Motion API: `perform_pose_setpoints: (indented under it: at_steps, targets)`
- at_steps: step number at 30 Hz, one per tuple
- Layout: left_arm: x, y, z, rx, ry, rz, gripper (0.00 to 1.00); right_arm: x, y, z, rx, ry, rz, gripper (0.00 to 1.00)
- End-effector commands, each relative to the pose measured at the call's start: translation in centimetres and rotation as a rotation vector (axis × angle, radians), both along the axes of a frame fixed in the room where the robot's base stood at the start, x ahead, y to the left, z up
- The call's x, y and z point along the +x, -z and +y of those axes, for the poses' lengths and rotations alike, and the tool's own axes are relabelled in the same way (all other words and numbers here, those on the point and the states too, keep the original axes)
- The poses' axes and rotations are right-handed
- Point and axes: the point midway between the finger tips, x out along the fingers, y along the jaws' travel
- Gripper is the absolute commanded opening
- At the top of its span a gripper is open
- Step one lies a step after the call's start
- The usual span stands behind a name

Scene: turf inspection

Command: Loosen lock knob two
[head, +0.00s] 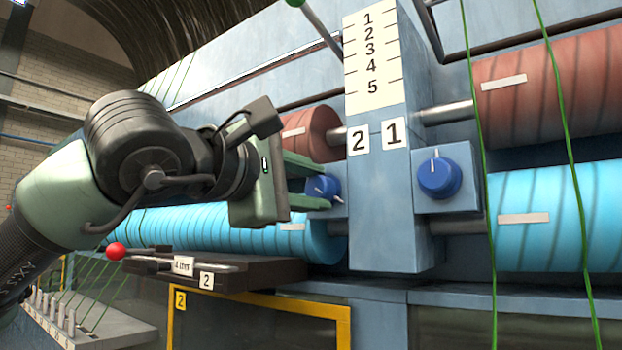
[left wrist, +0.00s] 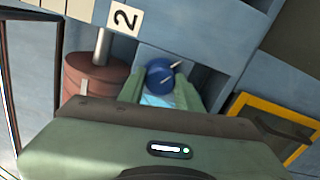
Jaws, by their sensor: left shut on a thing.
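Lock knob two is a blue round knob (head: 318,188) on the side of the blue-grey post, below the "2" label (head: 357,140). It also shows in the left wrist view (left wrist: 160,74), with a white pointer line slanting to the upper right. My left gripper (head: 316,186) comes in from the left with its green fingers above and below the knob and is shut on it. In the left wrist view the fingers (left wrist: 162,88) flank the knob. A second blue knob (head: 438,178), below the "1" label (head: 394,134), has its white line upright. My right gripper is not in view.
Red-brown rollers (head: 550,90) and bright blue rollers (head: 555,215) flank the post. Green cords (head: 480,150) hang in front on the right. A dark shelf (head: 280,274) with a red ball lever (head: 116,251) lies below the arm. A scale plate (head: 371,60) tops the post.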

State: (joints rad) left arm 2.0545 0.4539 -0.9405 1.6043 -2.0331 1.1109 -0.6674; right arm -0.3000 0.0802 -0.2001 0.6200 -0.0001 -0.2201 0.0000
Motion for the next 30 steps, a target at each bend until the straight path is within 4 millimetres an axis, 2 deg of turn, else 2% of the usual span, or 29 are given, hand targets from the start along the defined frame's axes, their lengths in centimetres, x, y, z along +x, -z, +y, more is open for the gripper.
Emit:
perform_pose_setpoints:
  at_steps: [1, 15, 30]
  targets:
    - [-0.08, -0.55, 0.18, 0.028, -0.001, -0.033, 0.0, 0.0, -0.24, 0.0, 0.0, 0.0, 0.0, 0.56]
    - [-0.08, -0.62, 0.24, 0.293, -0.003, -0.228, 0.0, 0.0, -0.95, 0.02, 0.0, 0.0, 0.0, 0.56]
    - [-0.09, -0.7, 0.29, 0.365, -0.005, -0.284, 0.0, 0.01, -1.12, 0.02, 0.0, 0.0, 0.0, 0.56]
